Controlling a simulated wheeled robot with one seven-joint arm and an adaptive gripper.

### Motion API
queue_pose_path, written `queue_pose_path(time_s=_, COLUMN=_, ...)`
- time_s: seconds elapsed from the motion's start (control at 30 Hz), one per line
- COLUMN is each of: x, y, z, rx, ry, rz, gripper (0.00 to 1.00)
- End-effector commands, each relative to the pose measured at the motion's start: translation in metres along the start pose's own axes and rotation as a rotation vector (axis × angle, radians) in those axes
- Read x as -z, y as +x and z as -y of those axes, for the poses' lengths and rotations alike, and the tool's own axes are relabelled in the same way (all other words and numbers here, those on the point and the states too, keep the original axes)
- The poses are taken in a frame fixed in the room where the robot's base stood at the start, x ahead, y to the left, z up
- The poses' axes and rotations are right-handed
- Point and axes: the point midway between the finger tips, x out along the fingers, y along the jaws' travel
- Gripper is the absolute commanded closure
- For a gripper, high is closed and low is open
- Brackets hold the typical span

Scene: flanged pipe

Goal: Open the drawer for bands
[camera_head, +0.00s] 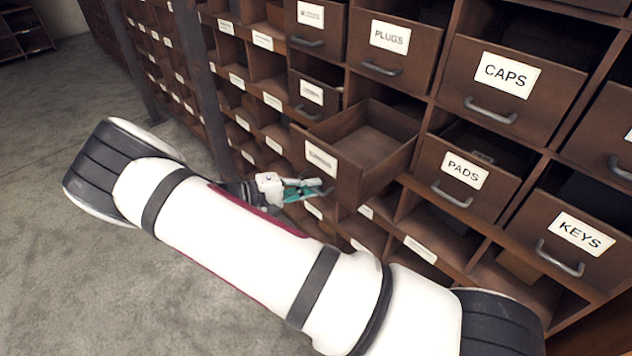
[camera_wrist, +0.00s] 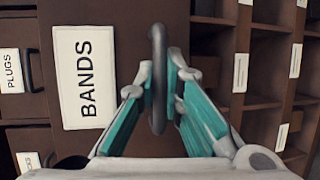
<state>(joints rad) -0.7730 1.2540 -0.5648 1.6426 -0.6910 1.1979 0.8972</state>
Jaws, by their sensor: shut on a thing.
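The bands drawer (camera_head: 347,182) is pulled well out of the cabinet, and its inside looks empty. Its label is too blurred to read in the head view, but the wrist view shows a white label (camera_wrist: 85,78) reading BANDS, turned sideways. A dark bar handle (camera_wrist: 157,40) stands out from the drawer front beside the label. My gripper (camera_head: 315,189) is at the drawer's front, below the label. In the wrist view its teal-padded fingers (camera_wrist: 162,90) are closed on the handle, one on each side.
The wooden cabinet holds labelled drawers: PLUGS (camera_head: 392,50), CAPS (camera_head: 500,90), PADS (camera_head: 450,185) and KEYS (camera_head: 568,240). Several open compartments lie around and below the open drawer. A dark post (camera_head: 201,80) stands to the left. The grey floor (camera_head: 70,270) is clear at left.

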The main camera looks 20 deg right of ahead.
Motion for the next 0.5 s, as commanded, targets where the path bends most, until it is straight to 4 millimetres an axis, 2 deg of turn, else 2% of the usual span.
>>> queue_pose_path(time_s=0.23, x=-0.0006, y=0.0002, z=0.0005, rx=0.0, ry=-0.002, rz=0.002, gripper=1.0)
queue_pose_path(time_s=0.27, x=-0.0005, y=0.0002, z=0.0005, rx=0.0, ry=-0.002, rz=0.002, gripper=0.87)
queue_pose_path(time_s=0.33, x=-0.0005, y=0.0003, z=0.0004, rx=0.0, ry=-0.001, rz=0.001, gripper=0.71)
queue_pose_path(time_s=0.5, x=-0.0002, y=0.0003, z=0.0003, rx=0.001, ry=-0.001, rz=0.001, gripper=0.7)
